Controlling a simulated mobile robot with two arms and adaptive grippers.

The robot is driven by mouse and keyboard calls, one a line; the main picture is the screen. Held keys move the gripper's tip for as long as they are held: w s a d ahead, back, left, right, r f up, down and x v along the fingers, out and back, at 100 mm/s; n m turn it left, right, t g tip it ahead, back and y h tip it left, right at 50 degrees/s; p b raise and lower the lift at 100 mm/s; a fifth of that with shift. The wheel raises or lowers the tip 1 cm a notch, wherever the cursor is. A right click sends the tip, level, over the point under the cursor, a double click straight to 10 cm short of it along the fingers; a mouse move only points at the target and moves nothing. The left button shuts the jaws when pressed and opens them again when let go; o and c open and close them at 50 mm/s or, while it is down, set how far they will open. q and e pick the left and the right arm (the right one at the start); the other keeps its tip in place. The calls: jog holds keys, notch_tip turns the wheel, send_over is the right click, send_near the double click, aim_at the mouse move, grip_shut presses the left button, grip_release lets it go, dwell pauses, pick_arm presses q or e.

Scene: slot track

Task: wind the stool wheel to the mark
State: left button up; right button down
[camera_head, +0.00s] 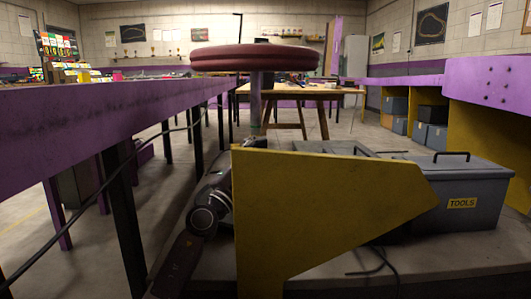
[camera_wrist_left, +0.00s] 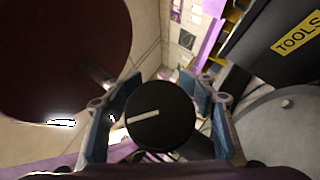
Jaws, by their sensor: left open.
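The stool has a round dark-red seat (camera_head: 254,59) on a thin post (camera_head: 256,98), upright in the middle of the head view. The seat also fills the upper left of the left wrist view (camera_wrist_left: 60,55). A round black wheel (camera_wrist_left: 160,118) with a white line across its face shows in the left wrist view; the line lies nearly level, left of centre. My left gripper (camera_wrist_left: 160,82) is open, its blue-grey fingers on either side of the wheel. Contact cannot be told. In the head view a yellow panel hides most of this area. I cannot make out a separate target mark.
The yellow panel (camera_head: 320,205) stands in front of my left arm. A grey toolbox (camera_head: 452,205) labelled TOOLS sits to the right. A long purple bench (camera_head: 75,118) runs along the left, with a hanging cable. A wooden table (camera_head: 345,89) stands behind the stool.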

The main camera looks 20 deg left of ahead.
pick_arm(q)
jog(key=v, duration=1.2)
